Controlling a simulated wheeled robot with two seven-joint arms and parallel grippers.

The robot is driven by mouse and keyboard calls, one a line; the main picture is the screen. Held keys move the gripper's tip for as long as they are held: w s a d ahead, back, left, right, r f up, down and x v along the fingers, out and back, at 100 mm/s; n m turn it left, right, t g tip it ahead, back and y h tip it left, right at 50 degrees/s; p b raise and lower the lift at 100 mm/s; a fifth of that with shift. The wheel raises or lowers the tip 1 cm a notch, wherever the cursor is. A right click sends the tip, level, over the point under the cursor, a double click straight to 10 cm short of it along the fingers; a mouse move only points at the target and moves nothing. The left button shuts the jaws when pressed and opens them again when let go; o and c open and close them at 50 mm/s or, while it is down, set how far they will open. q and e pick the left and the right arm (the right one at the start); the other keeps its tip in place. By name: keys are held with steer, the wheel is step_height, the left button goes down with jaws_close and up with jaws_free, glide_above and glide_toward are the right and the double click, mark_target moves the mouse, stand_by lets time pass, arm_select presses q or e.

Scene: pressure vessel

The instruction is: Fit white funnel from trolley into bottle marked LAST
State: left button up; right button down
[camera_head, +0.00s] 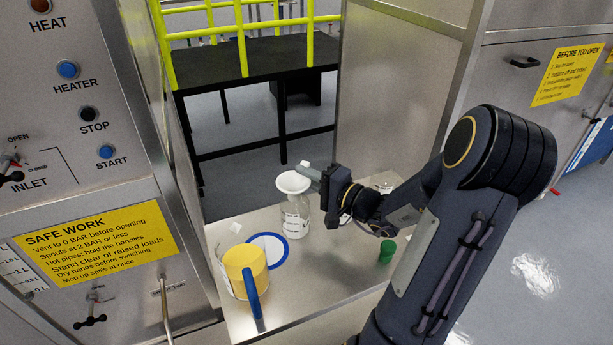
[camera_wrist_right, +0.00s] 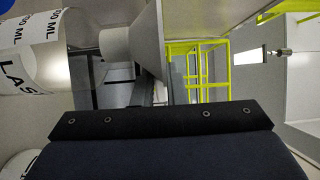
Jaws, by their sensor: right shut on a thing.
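The white funnel (camera_head: 293,182) is upright, with its wide mouth up, directly over a clear bottle (camera_head: 294,218) with a white label. My right gripper (camera_head: 311,172) is shut on the funnel at its right rim side. In the right wrist view the funnel cone (camera_wrist_right: 148,38) shows sideways, and its narrow end points at the bottle (camera_wrist_right: 22,68), whose label shows "LAS" and "ML". I cannot tell whether the spout is inside the bottle's neck. My left gripper is not in view.
A yellow jug (camera_head: 242,262) with a blue handle and a blue-rimmed white disc (camera_head: 268,243) are on the steel top (camera_head: 318,275) left of the bottle. A green cap (camera_head: 387,250) is at right. Steel cabinets flank the top.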

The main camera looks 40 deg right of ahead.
steer(key=shift+f+b, duration=0.15)
steer(key=shift+b, duration=0.15)
stand_by(0.5)
steer(key=c, duration=1.4)
jaws_free()
steer(key=b+v, duration=0.1)
steer(key=v, duration=0.7)
steer(key=shift+w, duration=0.1)
